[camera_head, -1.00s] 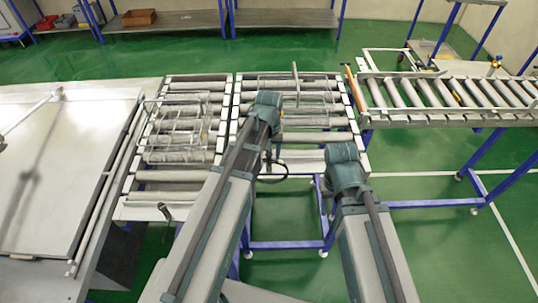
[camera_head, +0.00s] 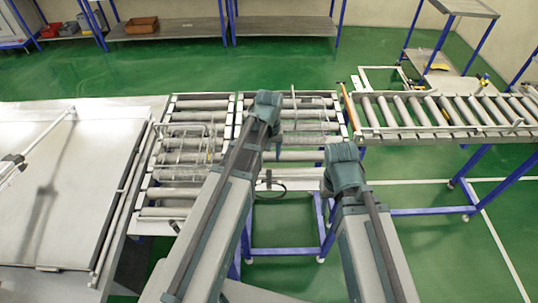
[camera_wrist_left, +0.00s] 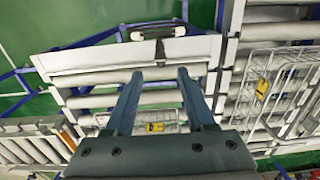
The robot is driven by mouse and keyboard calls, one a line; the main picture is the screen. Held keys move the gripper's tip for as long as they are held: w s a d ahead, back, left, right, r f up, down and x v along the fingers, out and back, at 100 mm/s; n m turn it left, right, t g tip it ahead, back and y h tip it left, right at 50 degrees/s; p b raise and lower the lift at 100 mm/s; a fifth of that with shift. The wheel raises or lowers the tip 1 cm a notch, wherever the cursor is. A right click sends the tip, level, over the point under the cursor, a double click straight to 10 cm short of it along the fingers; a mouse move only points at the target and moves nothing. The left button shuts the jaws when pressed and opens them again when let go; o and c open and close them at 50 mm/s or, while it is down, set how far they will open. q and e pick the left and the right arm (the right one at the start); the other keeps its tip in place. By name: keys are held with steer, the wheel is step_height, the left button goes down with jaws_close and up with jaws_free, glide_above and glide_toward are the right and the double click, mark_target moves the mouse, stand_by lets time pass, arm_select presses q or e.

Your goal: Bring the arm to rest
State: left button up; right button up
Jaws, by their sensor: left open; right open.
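My left arm (camera_head: 225,195) and my right arm (camera_head: 365,225) reach forward from the bottom of the head view, with dark joints at their far ends. Neither gripper shows in the head view. In the left wrist view my left gripper (camera_wrist_left: 160,78) is open, its two blue-grey fingers apart above the rollers. I see nothing held between them. A wire basket (camera_wrist_left: 268,88) with a yellow tag lies on the rollers to their right. Another basket with a yellow tag shows partly behind the fingers.
A roller conveyor (camera_head: 182,193) stands in front of me, partly covered by my arms. A large flat grey lid (camera_head: 75,190) lies to the left. Another conveyor (camera_head: 430,112) runs off to the right. Green floor (camera_head: 420,190) is open below it. Shelving (camera_head: 180,27) stands at the back.

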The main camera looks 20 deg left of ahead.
arm_select(q)
step_height(320, 180, up, 2)
steer(key=shift+r+p, duration=0.1)
steer(key=shift+p, duration=0.45)
arm_select(e)
step_height(320, 180, up, 2)
steer(key=shift+r, duration=0.1)
arm_select(q)
steer(key=s+d+f+m+b, duration=0.3)
steer(key=s+d+f+b, duration=0.2)
steer(key=s+f+b, duration=0.2)
steer(key=s+d+f+m+y+b, duration=0.1)
steer(key=s+d+f+m+b, duration=0.3)
steer(key=s+f+b, duration=0.3)
step_height(320, 180, down, 3)
steer(key=d+b, duration=0.1)
steer(key=b, duration=0.2)
steer(key=shift+d, duration=0.35)
arm_select(e)
step_height(320, 180, down, 17)
